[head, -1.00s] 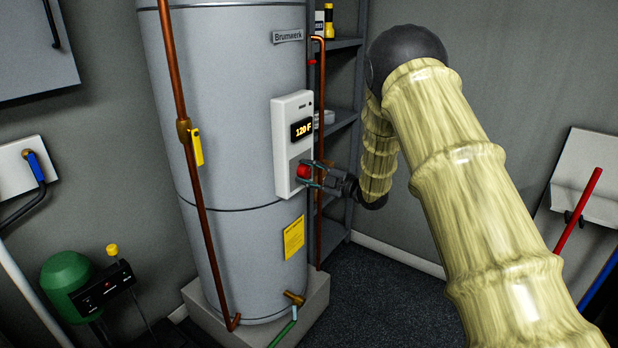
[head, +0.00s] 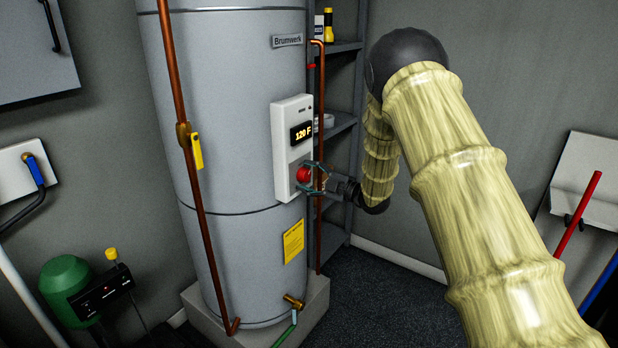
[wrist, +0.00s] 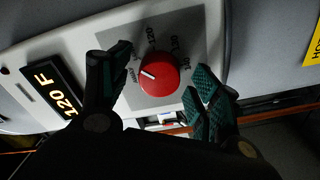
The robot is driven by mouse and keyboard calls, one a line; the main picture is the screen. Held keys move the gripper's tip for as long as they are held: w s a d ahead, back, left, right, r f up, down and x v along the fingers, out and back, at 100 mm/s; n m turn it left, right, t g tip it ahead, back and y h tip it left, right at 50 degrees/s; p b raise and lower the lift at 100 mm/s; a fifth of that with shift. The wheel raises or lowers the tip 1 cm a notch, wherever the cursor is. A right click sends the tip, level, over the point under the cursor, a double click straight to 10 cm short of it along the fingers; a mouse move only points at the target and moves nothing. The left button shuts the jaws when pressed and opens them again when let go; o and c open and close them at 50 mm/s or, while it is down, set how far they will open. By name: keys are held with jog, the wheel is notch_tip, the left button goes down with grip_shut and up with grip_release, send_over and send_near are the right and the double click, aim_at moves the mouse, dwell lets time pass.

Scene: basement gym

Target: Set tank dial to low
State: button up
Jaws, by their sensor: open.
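The grey tank (head: 235,120) stands in the head view with a white control panel (head: 284,176) on its front right. The panel's display (head: 301,133) reads 120 F. The red dial (head: 303,174) sits below it. In the wrist view the red dial (wrist: 159,74) shows a white pointer line toward its left side, with printed marks including 120, 130 and 140 around it. My gripper (head: 315,178) is at the dial. In the wrist view my gripper (wrist: 150,95) is open, one finger on each side of the dial, with visible gaps; contact is not seen.
A copper pipe (head: 318,230) runs beside the panel, close to my gripper. Grey shelves (head: 340,125) stand behind it. Another copper pipe with a yellow-handled valve (head: 197,150) runs down the tank's left. Dark floor (head: 380,290) is clear at the right.

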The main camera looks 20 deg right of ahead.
jog(key=v, duration=1.1)
jog(key=shift+s+d, duration=0.2)
jog(key=shift+d, duration=0.05)
jog(key=s+a+f+m+g+h, duration=0.1)
jog(key=s+a+f+m+h, duration=0.2)
jog(key=s+f, duration=0.5)
jog(key=s+a+f+m+g+h+p, duration=0.15)
jog(key=s+f+m, duration=0.3)
jog(key=f, duration=0.65)
jog(key=s+a+f+m+g+h, duration=0.15)
jog(key=s+f+m+h, duration=0.3)
jog(key=f, duration=0.55)
jog(key=s+a+f+m+g, duration=0.2)
jog(key=s+f+g, duration=0.1)
jog(key=s, duration=0.9)
jog(key=s+a+f+m+g+h, duration=0.1)
jog(key=s+f+m+g, duration=0.2)
jog(key=s, duration=1)
jog(key=s+a+f+m+g+h, duration=0.1)
jog(key=s+a+f+m+g, duration=0.1)
jog(key=s, duration=1)
notch_tip(320, 180, down, 2)
jog(key=shift+s+a+f+m+g+p, duration=0.15)
jog(key=shift+a+m+g+p, duration=0.3)
jog(key=shift+g, duration=0.65)
jog(key=shift+d, duration=0.1)
